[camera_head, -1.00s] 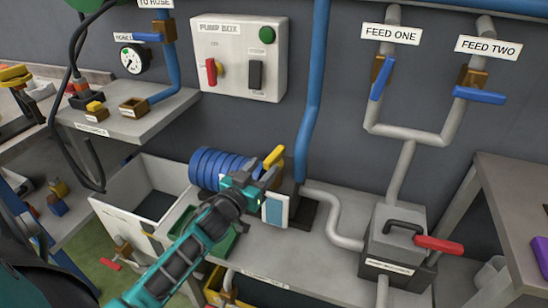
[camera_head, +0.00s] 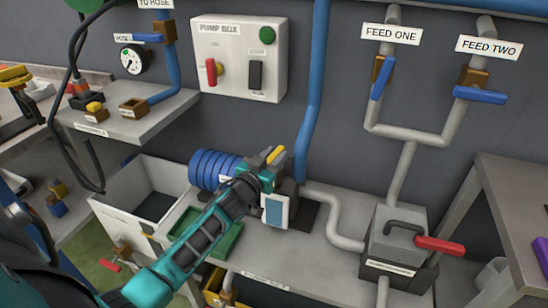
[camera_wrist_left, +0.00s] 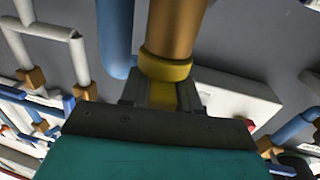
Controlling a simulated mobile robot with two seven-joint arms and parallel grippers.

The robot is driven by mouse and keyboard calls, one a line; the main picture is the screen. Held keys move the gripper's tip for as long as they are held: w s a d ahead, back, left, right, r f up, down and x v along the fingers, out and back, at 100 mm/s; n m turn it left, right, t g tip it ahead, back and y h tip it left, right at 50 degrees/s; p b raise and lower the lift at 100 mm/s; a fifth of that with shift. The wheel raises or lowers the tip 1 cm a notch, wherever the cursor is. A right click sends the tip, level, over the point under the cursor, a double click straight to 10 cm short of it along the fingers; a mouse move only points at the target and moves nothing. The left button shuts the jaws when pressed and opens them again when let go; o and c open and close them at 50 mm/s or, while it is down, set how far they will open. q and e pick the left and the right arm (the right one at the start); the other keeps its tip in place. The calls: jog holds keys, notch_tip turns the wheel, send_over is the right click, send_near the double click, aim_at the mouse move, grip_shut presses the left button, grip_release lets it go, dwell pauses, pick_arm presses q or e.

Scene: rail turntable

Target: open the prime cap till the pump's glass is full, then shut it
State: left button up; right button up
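The pump (camera_head: 308,212) stands on the grey bench behind my left gripper, which hides much of it. Its prime cap (camera_head: 276,154) has a yellow bar that shows at the fingertips; in the left wrist view the yellow bar (camera_wrist_left: 163,97) sits between the fingers, below a yellow collar and brass cylinder. My left gripper (camera_head: 270,168) looks closed on this bar, with a finger against each side. The pump's glass (camera_head: 274,211) is a white-framed panel with blue inside, just below the gripper; its exact level is hard to read. My right gripper is not in view.
A green tray (camera_head: 215,240) sits below my arm. A blue pipe (camera_head: 312,90) rises behind the pump. A grey box with a red handle (camera_head: 440,245) stands to the right. The pump box (camera_head: 240,55) hangs above.

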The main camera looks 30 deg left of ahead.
pick_arm(q)
grip_shut()
